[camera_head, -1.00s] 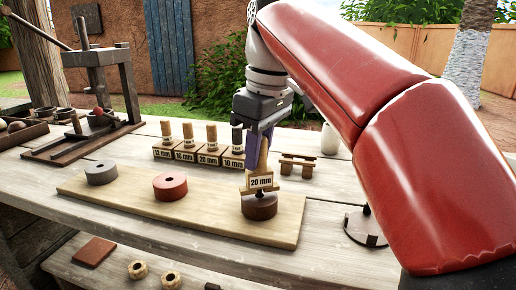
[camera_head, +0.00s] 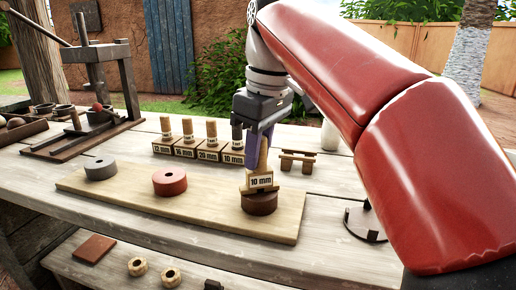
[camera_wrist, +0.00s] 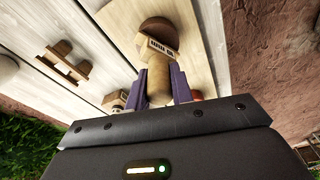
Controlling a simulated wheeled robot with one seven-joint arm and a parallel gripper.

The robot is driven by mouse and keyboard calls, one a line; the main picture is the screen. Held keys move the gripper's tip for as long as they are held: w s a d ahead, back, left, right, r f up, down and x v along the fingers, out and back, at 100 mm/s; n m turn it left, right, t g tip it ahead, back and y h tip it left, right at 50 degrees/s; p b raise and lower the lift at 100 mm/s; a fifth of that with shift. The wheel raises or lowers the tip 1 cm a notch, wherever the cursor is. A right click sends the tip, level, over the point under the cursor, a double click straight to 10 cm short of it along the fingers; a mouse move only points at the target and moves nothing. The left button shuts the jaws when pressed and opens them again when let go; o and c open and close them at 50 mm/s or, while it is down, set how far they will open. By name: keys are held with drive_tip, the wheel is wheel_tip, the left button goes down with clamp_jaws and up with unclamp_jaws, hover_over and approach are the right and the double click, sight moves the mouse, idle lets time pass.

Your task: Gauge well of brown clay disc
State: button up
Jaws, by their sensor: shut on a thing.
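The brown clay disc (camera_head: 259,204) lies at the right end of a pale wooden board (camera_head: 120,199). My gripper (camera_head: 257,163) is above it, its purple fingers shut on the handle of a wooden gauge (camera_head: 261,180), whose front tag reads "10 mm". The gauge's base meets the disc's top; whether its tip is inside the well is hidden. The wrist view shows the handle (camera_wrist: 158,78) between the fingers and the disc (camera_wrist: 158,28) beyond. A grey disc (camera_head: 101,169) and a red disc (camera_head: 169,181) lie further left on the board.
Several pegs stand in a labelled row of wooden blocks (camera_head: 198,150) behind the board. A small wooden stand (camera_head: 297,160) is behind right, and a dark round stand (camera_head: 365,226) is at right. A wooden press (camera_head: 100,90) stands back left. The front shelf holds a brown tile (camera_head: 94,249) and nuts.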

drive_tip(key=o, duration=1)
